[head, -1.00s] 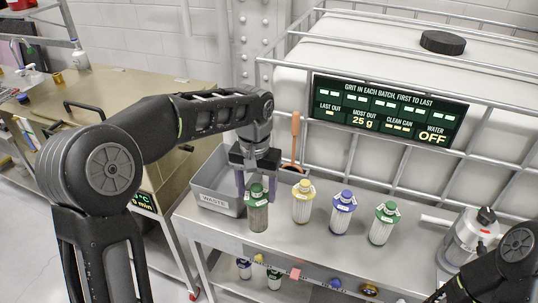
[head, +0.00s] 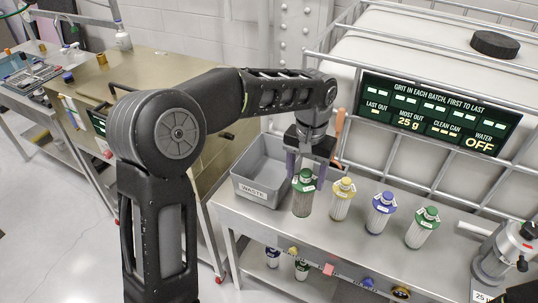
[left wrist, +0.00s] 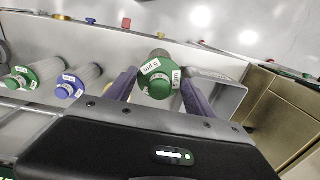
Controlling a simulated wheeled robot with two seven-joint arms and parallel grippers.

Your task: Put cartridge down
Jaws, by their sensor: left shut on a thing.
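My left gripper (head: 306,166) is shut on a green-capped cartridge (head: 303,199) with a grey, see-through body. It holds the cartridge upright at the left end of a row of cartridges, in front of the grey waste bin's right end. I cannot tell whether the cartridge's base touches the bench. In the left wrist view the green cap (left wrist: 157,80) sits between the two purple fingers. A yellow-capped cartridge (head: 342,199), a blue-capped one (head: 380,213) and another green-capped one (head: 422,229) stand to its right. My right gripper is not in view.
The waste bin (head: 257,192) stands on the steel bench (head: 345,240) behind and left of the held cartridge. An orange handle (head: 340,124) rises behind my gripper. A metal housing (head: 497,256) stands at the right end. A lower shelf holds small cartridges. A dark sign (head: 436,116) hangs on the caged tank.

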